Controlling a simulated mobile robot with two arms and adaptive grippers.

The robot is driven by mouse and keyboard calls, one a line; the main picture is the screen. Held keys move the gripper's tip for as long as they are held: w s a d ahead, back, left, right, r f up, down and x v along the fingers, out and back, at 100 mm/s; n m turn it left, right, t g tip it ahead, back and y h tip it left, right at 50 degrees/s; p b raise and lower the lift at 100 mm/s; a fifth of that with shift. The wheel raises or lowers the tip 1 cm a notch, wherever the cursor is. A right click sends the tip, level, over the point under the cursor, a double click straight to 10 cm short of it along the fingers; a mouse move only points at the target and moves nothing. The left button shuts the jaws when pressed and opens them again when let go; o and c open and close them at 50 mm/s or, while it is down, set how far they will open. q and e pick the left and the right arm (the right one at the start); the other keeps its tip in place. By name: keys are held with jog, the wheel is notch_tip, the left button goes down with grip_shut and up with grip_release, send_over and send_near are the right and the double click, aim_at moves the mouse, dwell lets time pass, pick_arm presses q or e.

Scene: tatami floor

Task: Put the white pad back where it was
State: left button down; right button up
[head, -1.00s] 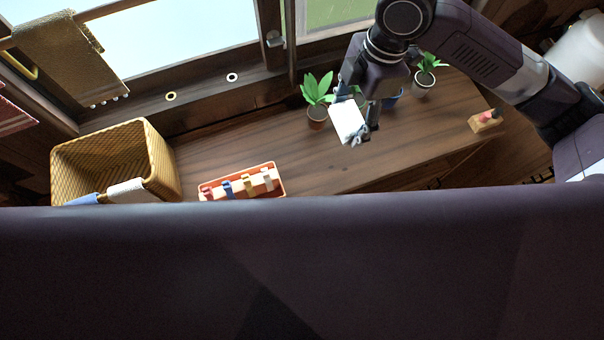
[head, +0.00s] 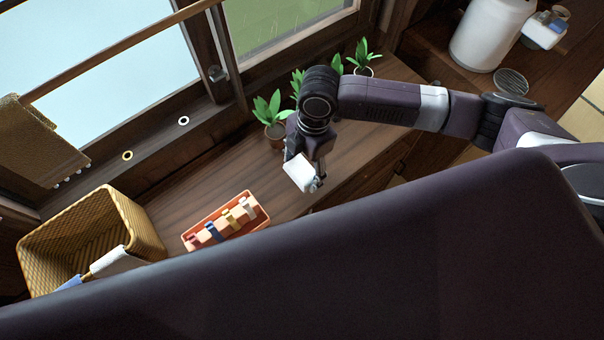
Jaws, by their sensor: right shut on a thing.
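The white pad (head: 298,172) is held by my right gripper (head: 314,182), whose fingers are shut on it. The pad hangs tilted above the wooden counter (head: 345,165), in front of the potted plants and to the right of the orange tray. My left gripper is not in view. Part of the counter is hidden behind my own dark body at the bottom.
An orange tray (head: 262,219) with several coloured pieces and a wicker basket (head: 130,215) holding a white and a blue item stand on the left. Several potted plants (head: 268,110) line the window side. A white canister (head: 487,35) stands at the upper right.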

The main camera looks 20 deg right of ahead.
aim_at(303, 175)
notch_tip(303, 175, down, 4)
jog(key=shift+f, duration=0.1)
jog(key=shift+f+p, duration=0.3)
jog(key=shift+f, duration=0.1)
jog(key=shift+f, duration=0.1)
jog(key=o, duration=1)
jog(key=shift+r, duration=0.2)
jog(key=shift+w+d+r, duration=0.1)
jog(key=shift+r, duration=0.3)
jog(key=r, duration=0.3)
jog(key=d+r+b, duration=0.1)
jog(key=r, duration=0.3)
jog(key=r+b, duration=0.1)
jog(key=r, duration=0.3)
jog(key=shift+w+d, duration=0.2)
jog(key=shift+d, duration=0.05)
